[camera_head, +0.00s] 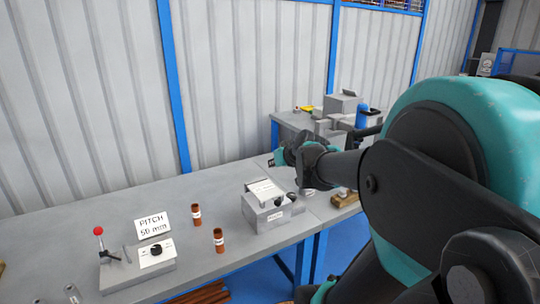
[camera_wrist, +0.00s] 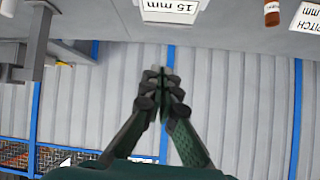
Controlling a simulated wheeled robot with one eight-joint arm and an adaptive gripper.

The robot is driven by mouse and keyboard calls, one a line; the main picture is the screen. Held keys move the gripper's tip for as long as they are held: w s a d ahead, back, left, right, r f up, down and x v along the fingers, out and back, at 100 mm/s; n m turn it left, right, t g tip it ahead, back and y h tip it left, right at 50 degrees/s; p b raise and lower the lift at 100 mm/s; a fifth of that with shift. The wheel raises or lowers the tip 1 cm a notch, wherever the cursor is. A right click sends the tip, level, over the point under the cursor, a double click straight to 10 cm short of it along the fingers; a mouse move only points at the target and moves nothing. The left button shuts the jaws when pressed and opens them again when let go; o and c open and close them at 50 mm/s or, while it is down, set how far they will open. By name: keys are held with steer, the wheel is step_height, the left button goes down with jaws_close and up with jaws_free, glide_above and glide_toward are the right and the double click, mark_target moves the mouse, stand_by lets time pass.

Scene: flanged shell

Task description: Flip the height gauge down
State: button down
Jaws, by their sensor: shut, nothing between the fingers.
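My gripper (camera_head: 283,156) is above the back of the bench in the head view, partly hidden by my own forearm. In the wrist view my gripper (camera_wrist: 161,72) has its fingers together with nothing between them, pointing toward the bench edge. No part is clearly marked as the height gauge. A grey block unit (camera_head: 262,212) with a pale tilted plate and black knobs stands on the bench, below and left of my gripper. A white label (camera_wrist: 173,10) reading 15 mm shows upside down in the wrist view, ahead of the fingertips and apart from them.
Left on the bench (camera_head: 60,240) are a base with a black knob and red-ball lever (camera_head: 98,231), a PITCH 50 mm sign (camera_head: 154,225) and two brown cylinders (camera_head: 219,240). A second table (camera_head: 290,120) with grey equipment stands behind. A corrugated wall (camera_head: 90,90) runs behind the bench.

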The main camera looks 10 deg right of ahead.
mark_target(280, 201)
steer(key=s+f, duration=0.2)
steer(key=f, duration=0.1)
steer(key=s+d+f, duration=0.1)
steer(key=s+f, duration=0.1)
steer(key=f, duration=0.2)
steer(key=s+d+f, duration=0.1)
steer(key=s+f, duration=0.1)
steer(key=f, duration=0.2)
steer(key=shift+s+f, duration=0.15)
steer(key=shift+f, duration=0.95)
steer(key=shift+r, duration=0.2)
